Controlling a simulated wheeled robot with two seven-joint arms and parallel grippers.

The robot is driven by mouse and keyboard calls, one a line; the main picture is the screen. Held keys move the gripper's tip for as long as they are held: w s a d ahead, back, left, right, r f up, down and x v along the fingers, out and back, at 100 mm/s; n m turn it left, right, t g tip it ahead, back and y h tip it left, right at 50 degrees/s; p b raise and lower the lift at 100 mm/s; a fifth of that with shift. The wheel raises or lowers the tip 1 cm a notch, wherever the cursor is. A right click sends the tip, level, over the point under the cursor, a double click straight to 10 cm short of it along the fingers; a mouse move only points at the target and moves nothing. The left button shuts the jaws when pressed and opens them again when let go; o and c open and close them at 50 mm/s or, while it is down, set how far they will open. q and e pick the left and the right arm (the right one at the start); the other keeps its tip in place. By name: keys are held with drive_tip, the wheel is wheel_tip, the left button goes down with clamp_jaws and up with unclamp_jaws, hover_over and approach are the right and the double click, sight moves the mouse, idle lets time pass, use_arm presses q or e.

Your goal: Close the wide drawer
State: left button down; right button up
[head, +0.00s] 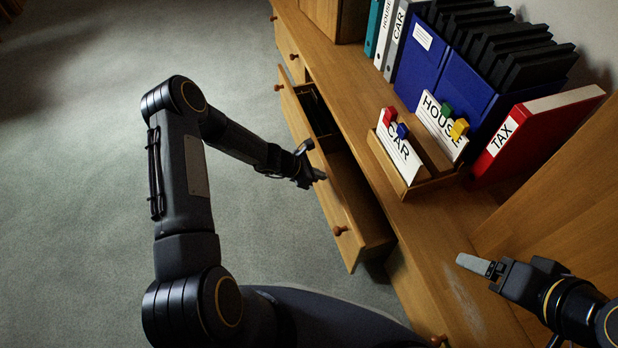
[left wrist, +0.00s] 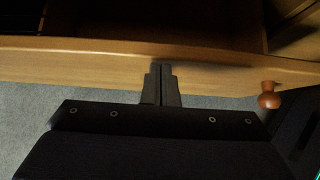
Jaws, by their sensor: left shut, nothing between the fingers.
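The wide drawer (head: 345,215) stands pulled out from the long wooden cabinet, its inside partly visible. Its front carries two round knobs, one near the far end and one near the close end (head: 340,231). My left gripper (head: 320,175) is shut and empty, at the outer face of the drawer front between the knobs. In the left wrist view the shut fingers (left wrist: 161,72) point at the drawer front (left wrist: 70,62) and reach its upper part; I cannot tell whether they touch. One knob (left wrist: 269,98) shows to the right. My right gripper (head: 474,264) is over the cabinet top; its jaw state is unclear.
The cabinet top (head: 345,110) holds a wooden card holder (head: 405,180) with CAR and HOUSE cards, a red TAX binder (head: 530,135), blue folders (head: 425,70) and more binders. Another drawer (head: 290,52) lies beyond. Grey carpet (head: 90,200) is clear at left.

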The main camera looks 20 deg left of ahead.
use_arm(q)
drive_tip(key=w+d, duration=0.5)
drive_tip(key=d, duration=0.2)
drive_tip(key=shift+w, duration=0.2)
idle(0.4)
